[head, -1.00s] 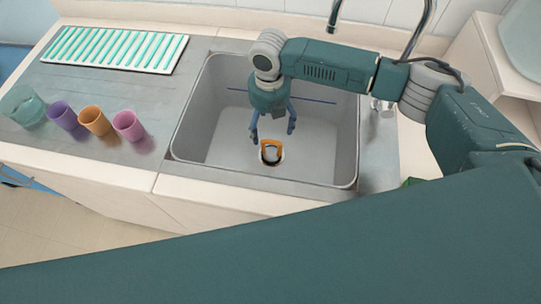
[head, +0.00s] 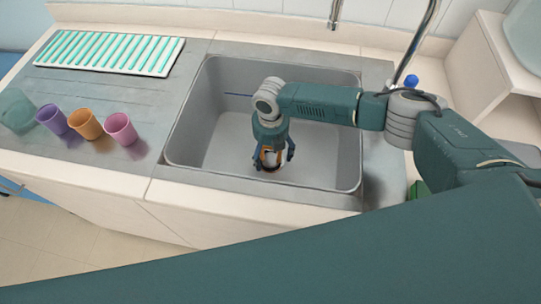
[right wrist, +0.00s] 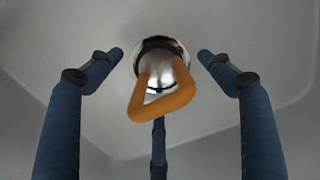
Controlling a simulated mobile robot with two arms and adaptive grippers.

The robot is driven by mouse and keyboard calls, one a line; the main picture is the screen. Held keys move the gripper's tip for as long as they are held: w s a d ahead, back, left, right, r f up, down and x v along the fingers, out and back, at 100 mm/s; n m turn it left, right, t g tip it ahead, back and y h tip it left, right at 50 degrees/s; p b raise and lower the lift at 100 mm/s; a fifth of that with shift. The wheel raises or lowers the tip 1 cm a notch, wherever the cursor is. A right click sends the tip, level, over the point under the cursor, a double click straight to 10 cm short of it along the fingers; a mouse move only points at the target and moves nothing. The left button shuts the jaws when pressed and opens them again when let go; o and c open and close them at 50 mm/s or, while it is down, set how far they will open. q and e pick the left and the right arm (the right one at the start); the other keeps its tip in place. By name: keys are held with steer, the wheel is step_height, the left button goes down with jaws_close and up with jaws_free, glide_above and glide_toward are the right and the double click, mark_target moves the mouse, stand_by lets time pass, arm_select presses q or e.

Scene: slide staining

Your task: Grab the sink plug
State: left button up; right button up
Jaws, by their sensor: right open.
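The sink plug (right wrist: 160,75) is a shiny metal piece with an orange loop handle (right wrist: 160,108), sitting at the bottom of the sink (head: 212,150). In the head view the plug (head: 269,159) is partly hidden by my right gripper (head: 272,160). My right gripper is open, its blue fingers spread around the plug from above. In the right wrist view the fingers of the gripper (right wrist: 160,60) stand apart on both sides of the plug, with a gap to it, and a third finger shows below the loop. My left gripper is not in view.
The sink walls and rim surround my right gripper. A tap (head: 420,40) rises behind the sink. A purple cup (head: 52,119), an orange cup (head: 86,124), a pink cup (head: 121,129) and a greenish glass (head: 17,111) stand on the left counter, near a striped rack (head: 110,53).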

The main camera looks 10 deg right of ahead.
step_height(320, 180, down, 2)
steer(key=shift+f, duration=0.1)
steer(key=c, duration=1.5)
steer(key=shift+o, duration=0.2)
steer(key=shift+r, duration=0.2)
